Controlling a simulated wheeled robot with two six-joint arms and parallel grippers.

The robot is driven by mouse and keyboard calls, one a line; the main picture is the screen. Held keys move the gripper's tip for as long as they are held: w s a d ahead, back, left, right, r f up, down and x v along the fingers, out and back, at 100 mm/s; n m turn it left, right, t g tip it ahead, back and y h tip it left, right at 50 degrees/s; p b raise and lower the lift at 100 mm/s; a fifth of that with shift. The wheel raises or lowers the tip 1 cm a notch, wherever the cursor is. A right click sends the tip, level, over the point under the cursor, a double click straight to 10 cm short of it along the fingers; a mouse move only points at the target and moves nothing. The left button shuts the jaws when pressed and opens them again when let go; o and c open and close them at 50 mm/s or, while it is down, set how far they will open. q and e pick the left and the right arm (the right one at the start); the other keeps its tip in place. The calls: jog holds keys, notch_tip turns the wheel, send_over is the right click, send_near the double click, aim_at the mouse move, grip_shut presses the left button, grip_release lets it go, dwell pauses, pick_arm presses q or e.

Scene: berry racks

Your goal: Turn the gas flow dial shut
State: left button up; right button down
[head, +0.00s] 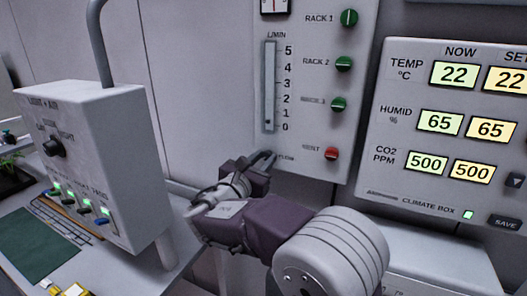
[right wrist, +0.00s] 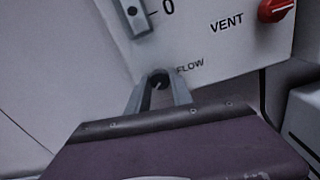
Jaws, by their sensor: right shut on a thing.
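The gas panel (head: 300,60) stands upright ahead, with a flow tube (head: 270,85) marked 0 to 5 L/MIN. The flow dial (right wrist: 160,80) is a small dark knob at the panel's lower edge, beside the word FLOW. My right gripper (head: 268,158) reaches up to that corner. In the right wrist view its two fingers (right wrist: 160,88) are closed around the dial, one on each side. The fingers hide most of the dial, so its pointer cannot be read. My left gripper is not in view.
Green rack knobs (head: 343,64) and a red VENT knob (head: 331,154) line the panel's right side, close to my gripper. A climate box (head: 390,185) with lit readouts stands at right. A light and air control box (head: 110,120) stands at left, near my right arm.

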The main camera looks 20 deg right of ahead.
jog(key=shift+n+p, duration=0.6)
jog(key=shift+n, duration=0.2)
jog(key=shift+f, duration=0.1)
jog(key=c, duration=1.1)
grip_release()
jog(key=shift+c, duration=0.2)
jog(key=v, duration=0.9)
